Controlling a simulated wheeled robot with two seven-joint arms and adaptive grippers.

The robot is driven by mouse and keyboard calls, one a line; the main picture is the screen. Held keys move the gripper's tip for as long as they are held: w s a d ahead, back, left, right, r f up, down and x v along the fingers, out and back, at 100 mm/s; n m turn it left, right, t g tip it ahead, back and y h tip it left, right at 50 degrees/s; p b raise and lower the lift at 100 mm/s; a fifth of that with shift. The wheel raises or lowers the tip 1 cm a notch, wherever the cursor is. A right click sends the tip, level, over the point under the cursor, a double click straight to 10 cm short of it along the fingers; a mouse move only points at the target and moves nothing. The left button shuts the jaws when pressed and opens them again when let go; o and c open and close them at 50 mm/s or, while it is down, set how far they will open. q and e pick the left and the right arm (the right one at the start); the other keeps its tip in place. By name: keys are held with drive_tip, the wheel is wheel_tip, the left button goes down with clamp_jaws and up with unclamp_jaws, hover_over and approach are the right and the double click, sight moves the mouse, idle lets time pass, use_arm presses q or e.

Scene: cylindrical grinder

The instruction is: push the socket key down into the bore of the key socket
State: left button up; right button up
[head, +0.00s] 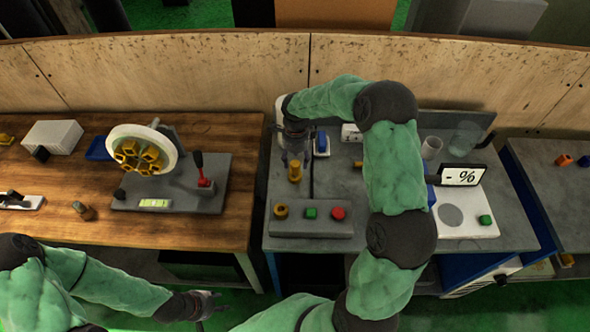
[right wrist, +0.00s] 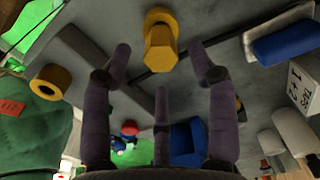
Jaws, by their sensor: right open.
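A yellow piece (head: 295,171) stands upright on the grey bench, left of its middle. In the right wrist view it shows as a six-sided yellow body with a wider round collar (right wrist: 160,44). I cannot tell the socket key from the key socket in it, and no bore shows. My right gripper (head: 291,153) is open and empty, just behind and above the yellow piece in the head view. In the right wrist view its fingers (right wrist: 161,75) are spread, with the piece beyond the fingertips and apart from them. My left gripper (head: 207,299) is low, in front of the wooden bench; its fingers are too small to judge.
A control box (head: 312,229) with a yellow knob, green button and red button sits in front of the piece. A blue-topped block (head: 321,144) stands close right of my right gripper. A scale with a percent display (head: 463,176) stands farther right.

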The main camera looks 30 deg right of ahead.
sight(295, 163)
drive_tip(key=shift+w+f, duration=0.15)
drive_tip(key=shift+f, duration=2.5)
clamp_jaws()
